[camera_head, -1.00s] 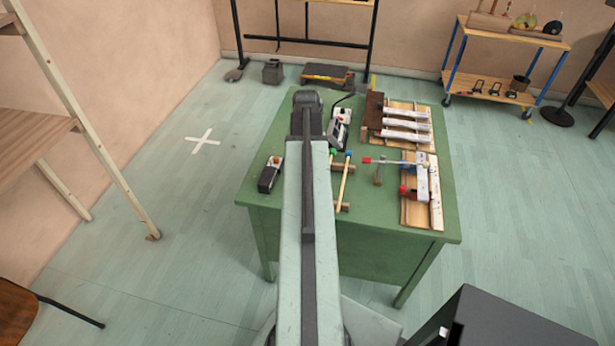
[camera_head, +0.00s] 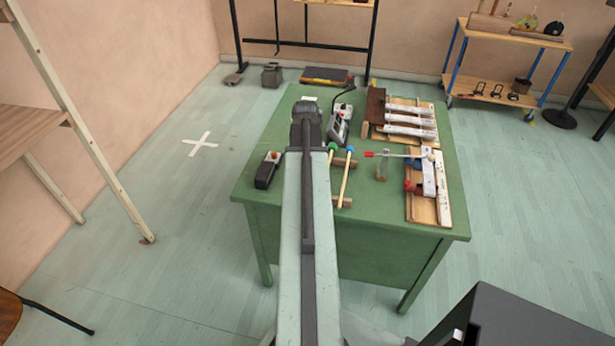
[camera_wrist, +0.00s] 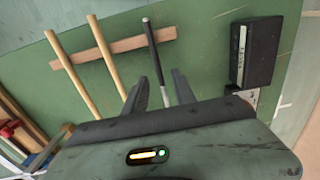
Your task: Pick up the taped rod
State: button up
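The taped rod (camera_wrist: 152,50) shows in the wrist view as a dark, tape-wrapped stick with a bare light-grey lower part. It lies across a wooden rest (camera_wrist: 112,51) on the green table, beside two plain wooden rods (camera_wrist: 72,71). My gripper (camera_wrist: 159,76) is open, with one dark finger on each side of the taped rod in the picture. I cannot tell how high the fingers are above it. In the head view my arm hides the taped rod and the fingers; two sticks with green and blue ends (camera_head: 347,178) show just right of the arm.
The green table (camera_head: 385,215) also holds a black box (camera_head: 267,171) left of my arm, also visible in the wrist view (camera_wrist: 254,52). A grey device (camera_head: 339,124) stands behind the sticks. Bar instruments on wooden bases (camera_head: 410,120) fill the right side.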

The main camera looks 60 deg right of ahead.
jog(key=shift+r, duration=0.1)
grip_shut()
dwell(1.2)
